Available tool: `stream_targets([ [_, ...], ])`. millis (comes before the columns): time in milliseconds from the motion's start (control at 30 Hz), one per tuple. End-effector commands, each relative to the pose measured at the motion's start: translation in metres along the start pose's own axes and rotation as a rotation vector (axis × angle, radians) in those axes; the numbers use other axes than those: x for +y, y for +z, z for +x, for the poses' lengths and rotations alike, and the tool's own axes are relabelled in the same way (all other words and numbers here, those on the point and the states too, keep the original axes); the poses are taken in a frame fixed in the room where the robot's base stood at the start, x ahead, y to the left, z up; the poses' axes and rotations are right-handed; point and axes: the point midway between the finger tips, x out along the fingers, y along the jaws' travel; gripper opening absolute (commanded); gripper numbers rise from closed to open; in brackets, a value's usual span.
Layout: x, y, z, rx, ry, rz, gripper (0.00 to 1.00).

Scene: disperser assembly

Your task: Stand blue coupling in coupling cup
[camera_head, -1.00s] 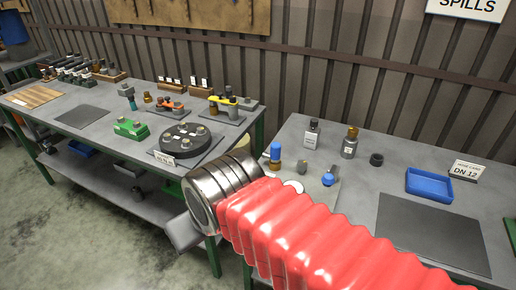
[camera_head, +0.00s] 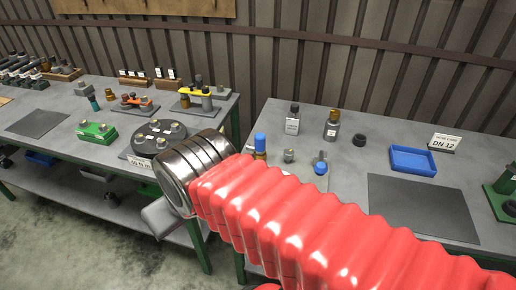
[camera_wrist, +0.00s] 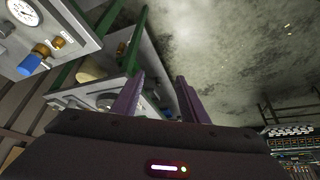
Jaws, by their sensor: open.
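Two blue-ended pieces are on a pale plate on the right bench in the head view. One is an upright blue cylinder (camera_head: 260,141) over a brass part; the other is a low, round blue piece (camera_head: 320,168) with a grey stem. I cannot tell for sure which is the blue coupling. A small grey cup-like piece (camera_head: 289,156) stands between them; whether it is the coupling cup is unclear. My gripper (camera_wrist: 160,98) is open and empty in the wrist view, apart from these pieces. In the head view it is mostly hidden behind my wrist.
The right bench also holds bottles (camera_head: 292,120), a black ring (camera_head: 359,140), a blue tray (camera_head: 413,160) and a dark mat (camera_head: 423,208). The left bench has a round black fixture (camera_head: 158,137) and a green block (camera_head: 96,132). A gauge (camera_wrist: 22,17) shows in the wrist view.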

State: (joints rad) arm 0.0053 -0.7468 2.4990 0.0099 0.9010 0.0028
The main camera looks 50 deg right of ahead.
Motion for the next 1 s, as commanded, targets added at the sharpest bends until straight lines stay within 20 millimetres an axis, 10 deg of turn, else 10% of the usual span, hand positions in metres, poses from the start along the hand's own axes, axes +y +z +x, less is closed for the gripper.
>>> stream_targets([
  [567, 0.01, -0.017, 0.056, -0.157, -0.27, 0.919, 0.5],
  [1000, 0.1, -0.071, 0.091, -0.118, -0.556, 1.894, 0.5],
])
